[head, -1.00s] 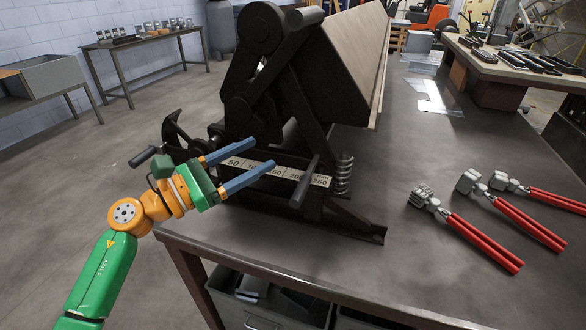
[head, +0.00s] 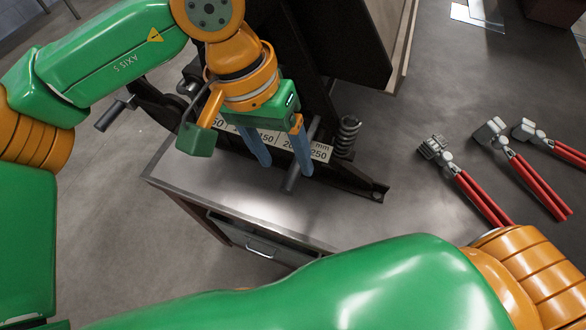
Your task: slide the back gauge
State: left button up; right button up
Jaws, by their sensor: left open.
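The back gauge's dark bar-like handle (head: 291,183) stands in front of the pale millimetre scale (head: 320,152) on the black bending machine, near the 200 to 250 marks. My left gripper (head: 284,168) is over the scale, pointing down, with its two blue fingers apart and nothing seen between them. Its right finger overlaps the handle in the head view; I cannot tell whether they touch. The gripper hides part of the scale. My right gripper is not in view.
Several red-handled pliers-like tools (head: 484,198) lie on the grey bench to the right. A coil spring (head: 347,136) stands just right of the scale. A black lever (head: 115,112) sticks out at the machine's left. The bench front (head: 255,195) is clear.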

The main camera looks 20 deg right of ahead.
aim_at(291, 170)
pick_arm(q)
jog(key=b+x, duration=0.1)
jog(key=x, duration=0.1)
jog(key=b+x, duration=0.1)
jog(key=x, duration=0.1)
jog(key=w+b+x, duration=0.1)
jog(key=x, duration=0.1)
jog(key=shift+d, duration=0.25)
jog(key=shift+w+d+f, duration=0.1)
jog(key=shift+d+f, duration=0.05)
jog(key=shift+f, duration=0.05)
jog(key=shift+r, duration=0.15)
jog(key=shift+s, duration=0.25)
jog(key=shift+c, duration=1.3)
jog(key=shift+a, duration=0.2)
grip_shut()
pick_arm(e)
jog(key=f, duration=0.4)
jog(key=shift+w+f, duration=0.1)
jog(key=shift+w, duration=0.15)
pick_arm(q)
jog(key=shift+r, duration=0.1)
